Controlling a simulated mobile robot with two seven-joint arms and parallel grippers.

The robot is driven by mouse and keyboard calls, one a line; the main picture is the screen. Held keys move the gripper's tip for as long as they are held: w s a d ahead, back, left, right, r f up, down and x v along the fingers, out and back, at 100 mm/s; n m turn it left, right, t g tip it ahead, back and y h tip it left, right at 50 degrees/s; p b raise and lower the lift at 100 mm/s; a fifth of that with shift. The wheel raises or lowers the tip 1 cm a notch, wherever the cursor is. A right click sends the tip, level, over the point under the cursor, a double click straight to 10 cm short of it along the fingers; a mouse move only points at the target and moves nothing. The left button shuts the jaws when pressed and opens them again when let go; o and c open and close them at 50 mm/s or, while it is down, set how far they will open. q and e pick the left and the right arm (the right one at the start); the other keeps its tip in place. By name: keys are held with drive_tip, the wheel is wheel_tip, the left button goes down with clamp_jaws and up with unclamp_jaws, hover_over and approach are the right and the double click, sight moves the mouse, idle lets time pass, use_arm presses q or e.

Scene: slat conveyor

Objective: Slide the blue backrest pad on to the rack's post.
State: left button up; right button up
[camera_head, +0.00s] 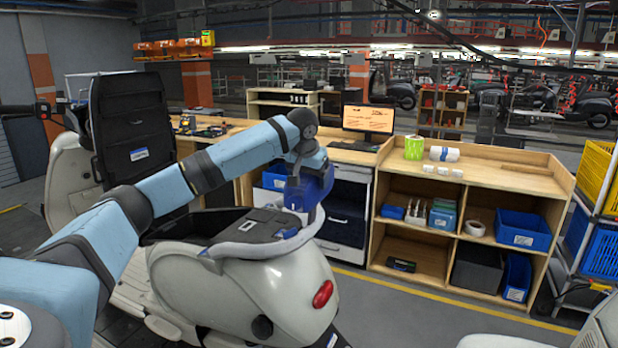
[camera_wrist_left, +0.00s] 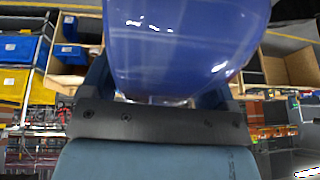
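The blue backrest pad (camera_head: 316,186) is glossy and dark blue, and hangs below my left wrist over the back of the pale scooter. In the left wrist view the pad (camera_wrist_left: 185,45) fills the top middle, between the two dark fingers of my left gripper (camera_wrist_left: 155,88). The gripper looks shut on it; the contact itself is largely hidden by the pad. The pad's lower end is just above the rack's right side. I cannot make out the post. My right gripper is out of view.
The scooter's rear body (camera_head: 245,290) is below my arm. A tall black panel (camera_head: 130,125) stands on the left. Behind are a wooden shelf (camera_head: 470,170) with blue bins and a desk with a monitor (camera_head: 368,120).

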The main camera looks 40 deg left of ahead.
use_arm(q)
drive_tip(key=shift+o, duration=0.9)
drive_tip(key=shift+s+d+r, duration=0.1)
drive_tip(key=shift+r, duration=0.15)
drive_tip(key=b+v, duration=0.2)
drive_tip(key=v, duration=1)
drive_tip(key=shift+s+d+r, duration=0.15)
drive_tip(key=shift+s+r, duration=0.1)
drive_tip(key=shift+r, duration=0.35)
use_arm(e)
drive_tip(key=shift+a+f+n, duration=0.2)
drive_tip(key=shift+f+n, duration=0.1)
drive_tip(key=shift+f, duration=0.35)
use_arm(q)
drive_tip(key=shift+f, duration=0.1)
